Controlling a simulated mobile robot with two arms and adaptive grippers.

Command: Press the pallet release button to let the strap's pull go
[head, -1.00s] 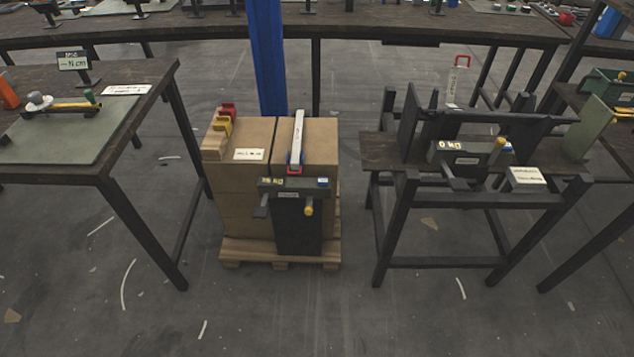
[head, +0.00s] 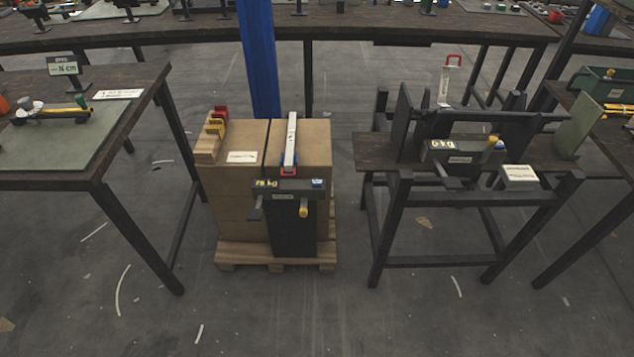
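The pallet (head: 230,256) stands on the floor in the middle of the head view and bears a stack of brown cartons (head: 225,200). A pale strap-like bar (head: 291,140) lies along the top of the cartons, with a red part at its near end. A dark tension unit (head: 272,186) is at the stack's front; its display (head: 266,183) seems to read 75 kg. A small blue button-like patch (head: 317,183) is at the unit's right end. Neither gripper is in view.
A dark stand (head: 375,152) at the right bears a similar unit (head: 462,158) reading 0 kg. A workbench (head: 125,130) stands at the left, and a blue column (head: 259,60) rises behind the cartons. The floor (head: 330,320) in front is clear.

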